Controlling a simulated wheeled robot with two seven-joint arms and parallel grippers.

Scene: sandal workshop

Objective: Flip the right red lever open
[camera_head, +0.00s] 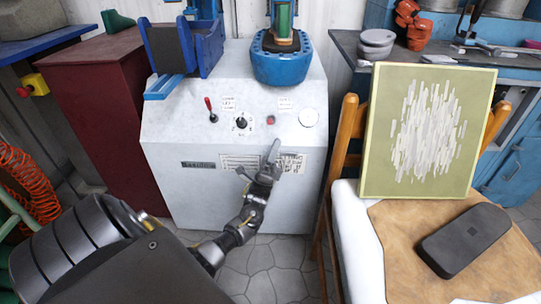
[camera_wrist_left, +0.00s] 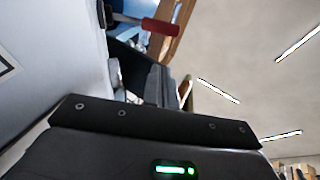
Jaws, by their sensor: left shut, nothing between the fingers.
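The grey-white machine (camera_head: 185,140) carries a red-handled lever (camera_head: 209,104) standing upright on the left of its sloped panel. Farther right on the panel is a small red piece (camera_head: 271,119), which looks like the right red lever seen nearly end-on. In the left wrist view a red handle (camera_wrist_left: 160,26) sticks out from the pale panel; I cannot tell for certain which lever it is. My left gripper (camera_head: 273,152) is shut and empty, just below the right red piece and in front of the machine's front face. My right gripper is not in view.
A black knob (camera_head: 241,122) sits between the two red parts. A blue press base (camera_head: 282,66) and a blue holder (camera_head: 160,50) stand on top. At right, a chair holds a framed picture (camera_head: 428,130) and a black case (camera_head: 465,240).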

